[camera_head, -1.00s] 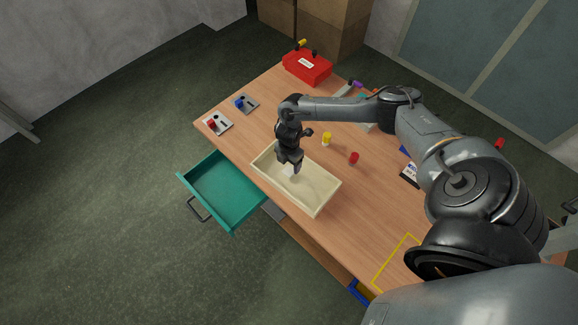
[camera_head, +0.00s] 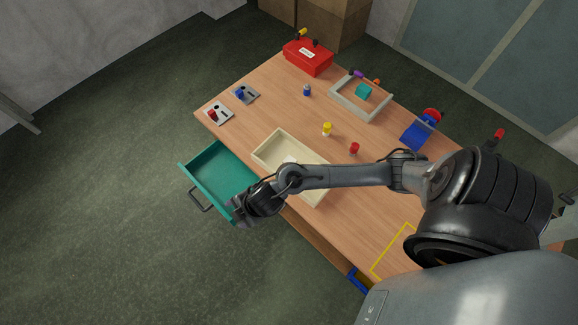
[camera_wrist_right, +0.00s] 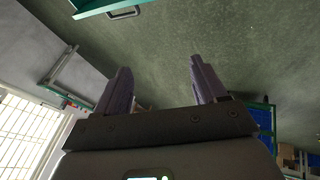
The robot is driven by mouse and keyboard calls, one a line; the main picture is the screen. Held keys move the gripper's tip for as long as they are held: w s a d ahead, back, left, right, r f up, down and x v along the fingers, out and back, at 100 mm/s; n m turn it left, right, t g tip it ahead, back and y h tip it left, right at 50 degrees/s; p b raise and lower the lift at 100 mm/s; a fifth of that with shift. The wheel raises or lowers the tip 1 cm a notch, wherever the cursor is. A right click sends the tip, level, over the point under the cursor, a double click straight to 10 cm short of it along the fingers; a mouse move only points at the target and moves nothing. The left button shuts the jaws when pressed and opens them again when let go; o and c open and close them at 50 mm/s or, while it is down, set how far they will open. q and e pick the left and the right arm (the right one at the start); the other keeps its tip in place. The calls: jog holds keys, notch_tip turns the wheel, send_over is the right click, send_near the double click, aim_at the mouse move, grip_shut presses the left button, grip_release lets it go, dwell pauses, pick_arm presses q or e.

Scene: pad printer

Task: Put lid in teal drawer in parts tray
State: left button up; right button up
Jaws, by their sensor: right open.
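The teal drawer (camera_head: 214,174) is pulled open at the table's left side, and the visible part of its inside is empty. The cream parts tray (camera_head: 267,150) sits on the table beside it. A small white piece (camera_head: 290,159), possibly the lid, shows in the tray, partly hidden by my right arm. My right gripper (camera_head: 238,212) is at the drawer's lower right corner, near its front; I cannot tell whether it touches. In the right wrist view its fingers (camera_wrist_right: 155,82) are apart with nothing between them, and the drawer's underside and handle (camera_wrist_right: 124,12) show beyond. My left gripper is out of view.
A yellow bottle (camera_head: 327,129) and a red one (camera_head: 354,148) stand right of the tray. A grey frame with a teal block (camera_head: 363,90), a red box (camera_head: 308,56) and a blue stand (camera_head: 418,133) are farther back. Open floor lies left of the drawer.

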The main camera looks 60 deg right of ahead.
jog(key=s+d+r+m+g+h, duration=0.1)
jog(key=s+d+r+m, duration=0.2)
jog(key=s+m, duration=0.3)
jog(key=s+d+r+m+g+h, duration=0.1)
jog(key=s+d+r+m, duration=0.2)
jog(key=s+m, duration=0.3)
jog(key=shift+s+r, duration=0.85)
jog(key=shift+s, duration=0.35)
